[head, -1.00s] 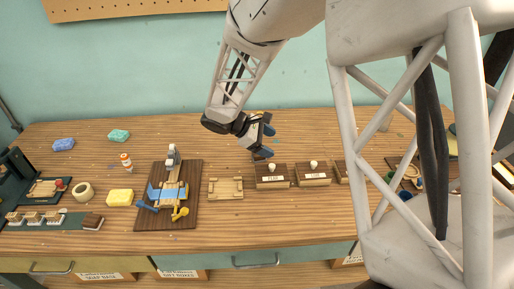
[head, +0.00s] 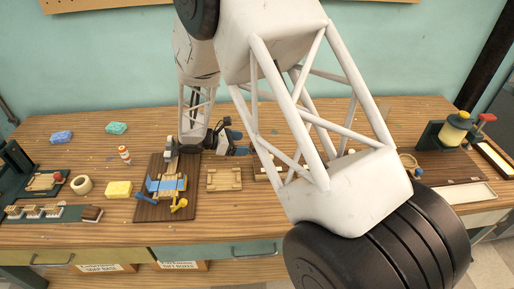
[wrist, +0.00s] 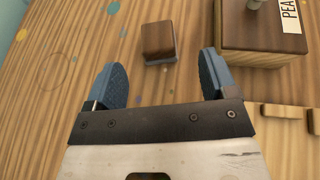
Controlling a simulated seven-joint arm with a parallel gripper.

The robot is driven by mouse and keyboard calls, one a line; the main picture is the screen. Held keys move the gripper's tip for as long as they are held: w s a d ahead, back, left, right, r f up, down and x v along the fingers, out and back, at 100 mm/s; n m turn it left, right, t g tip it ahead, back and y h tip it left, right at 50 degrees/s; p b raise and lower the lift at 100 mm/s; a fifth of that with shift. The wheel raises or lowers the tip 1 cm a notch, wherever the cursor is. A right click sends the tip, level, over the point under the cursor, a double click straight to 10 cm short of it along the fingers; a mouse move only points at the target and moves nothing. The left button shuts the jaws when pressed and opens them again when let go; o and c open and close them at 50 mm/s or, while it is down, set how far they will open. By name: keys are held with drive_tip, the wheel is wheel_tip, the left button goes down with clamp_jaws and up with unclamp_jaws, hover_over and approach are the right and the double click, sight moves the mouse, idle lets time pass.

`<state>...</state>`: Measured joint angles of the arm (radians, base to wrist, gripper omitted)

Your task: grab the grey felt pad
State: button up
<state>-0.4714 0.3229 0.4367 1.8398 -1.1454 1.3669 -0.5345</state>
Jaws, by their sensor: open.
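My gripper (wrist: 162,66) is open, with its two blue fingers apart and nothing between them. In the wrist view a small brown block (wrist: 158,38) with a thin grey lower edge lies on the table just beyond the fingertips, within the gap's width. I cannot tell whether it is the grey felt pad; no plainly grey flat pad shows. In the head view my gripper (head: 236,143) is low over the table, behind the small wooden tray. The small block is not clear there, and my arm hides that area.
A lidded wooden box (wrist: 266,38) with a label stands close to the right finger. A pale wooden tray (head: 224,179) is in front of my gripper. A dark board (head: 166,205) with a blue and yellow tool stands to the left. Bare table (wrist: 48,75) lies left of the fingers.

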drive_tip(key=shift+x, duration=1.35)
drive_tip(key=shift+x, duration=2.6)
drive_tip(key=shift+w, duration=0.2)
drive_tip(key=shift+c, duration=0.3)
drive_tip(key=shift+a, duration=0.1)
drive_tip(key=c, duration=0.9)
